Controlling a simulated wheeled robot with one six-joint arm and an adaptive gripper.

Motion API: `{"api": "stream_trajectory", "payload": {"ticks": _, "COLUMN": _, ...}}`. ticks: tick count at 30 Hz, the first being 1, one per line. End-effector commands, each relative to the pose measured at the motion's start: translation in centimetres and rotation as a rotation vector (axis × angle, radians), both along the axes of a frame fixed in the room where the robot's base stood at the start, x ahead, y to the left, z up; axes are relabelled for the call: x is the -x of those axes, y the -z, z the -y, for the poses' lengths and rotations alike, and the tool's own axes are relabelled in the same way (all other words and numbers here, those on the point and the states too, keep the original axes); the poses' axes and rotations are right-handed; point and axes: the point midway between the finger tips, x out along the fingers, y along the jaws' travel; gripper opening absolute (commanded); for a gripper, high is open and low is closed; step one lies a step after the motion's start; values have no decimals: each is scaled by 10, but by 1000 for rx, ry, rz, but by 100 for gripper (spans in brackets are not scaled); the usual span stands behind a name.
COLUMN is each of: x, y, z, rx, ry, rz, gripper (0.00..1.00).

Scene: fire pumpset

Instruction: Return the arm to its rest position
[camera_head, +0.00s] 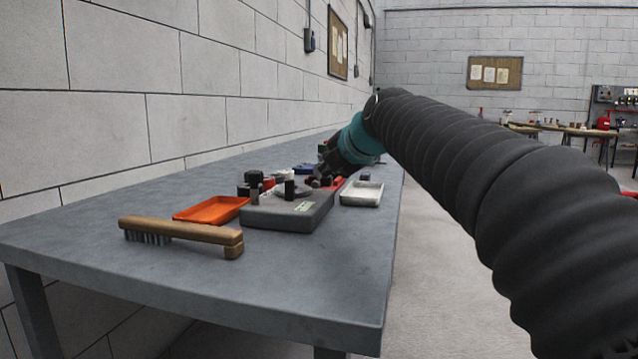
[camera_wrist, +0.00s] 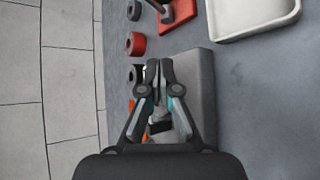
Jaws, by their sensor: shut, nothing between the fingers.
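My arm reaches from the right over the grey workbench (camera_head: 330,270) in the head view. My gripper (camera_head: 322,178) is above the far side of a grey block-shaped base (camera_head: 290,215). In the wrist view my gripper (camera_wrist: 159,64) has its fingertips together with nothing between them. The grey base (camera_wrist: 203,75) lies below the fingers there. I cannot tell whether the gripper touches it.
A wooden brush (camera_head: 180,232) and an orange tray (camera_head: 210,209) lie to the left. A white tray (camera_head: 361,194) is right of the base. A wall borders the bench's left side.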

Motion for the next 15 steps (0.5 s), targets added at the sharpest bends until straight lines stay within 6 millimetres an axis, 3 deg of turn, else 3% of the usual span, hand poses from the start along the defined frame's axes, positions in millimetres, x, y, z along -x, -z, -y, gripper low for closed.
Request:
{"api": "stream_trajectory", "payload": {"ticks": 8, "x": 63, "y": -1, "z": 34, "rx": -304, "ry": 258, "rz": -185, "gripper": 0}}
{"api": "stream_trajectory", "payload": {"ticks": 15, "x": 130, "y": 17, "z": 66, "rx": -645, "ry": 569, "rz": -364, "gripper": 0}}
